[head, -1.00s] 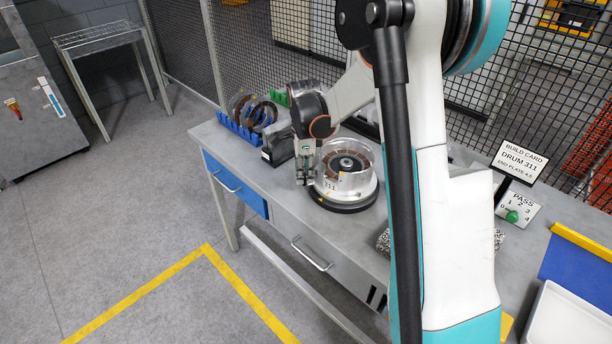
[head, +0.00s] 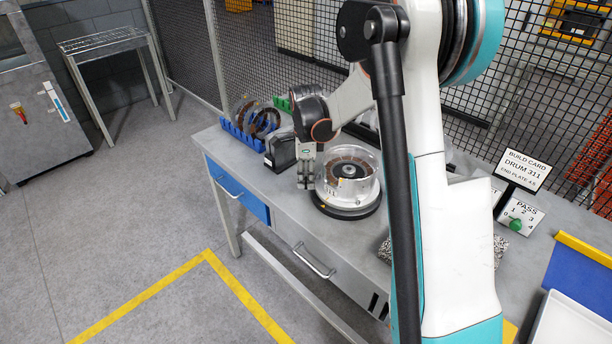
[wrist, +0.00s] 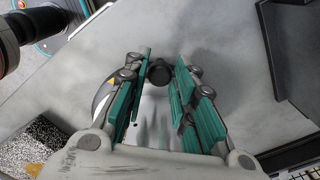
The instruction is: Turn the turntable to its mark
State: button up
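The turntable (head: 346,211) is a dark round base on the bench, carrying a clear-walled drum (head: 362,191) marked 311 with a brown ring inside. My gripper (head: 306,186) points down at the left side of the drum, close beside it. In the wrist view my gripper (wrist: 161,80) has its teal-padded fingers apart, with a dark round knob (wrist: 160,72) showing between them. I cannot tell whether the pads touch the knob. A curved edge with a yellow triangle shows behind the left finger. The turntable's mark cannot be made out.
A blue rack (head: 240,137) with ring plates and a dark block (head: 281,151) stand left of my gripper. A build card (head: 522,170) and a PASS dial plate (head: 519,216) stand at the right. The bench front near the turntable is clear.

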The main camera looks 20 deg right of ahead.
jog(key=shift+o, duration=0.7)
jog(key=shift+r, duration=0.1)
notch_tip(320, 180, up, 12)
dwell(0.3)
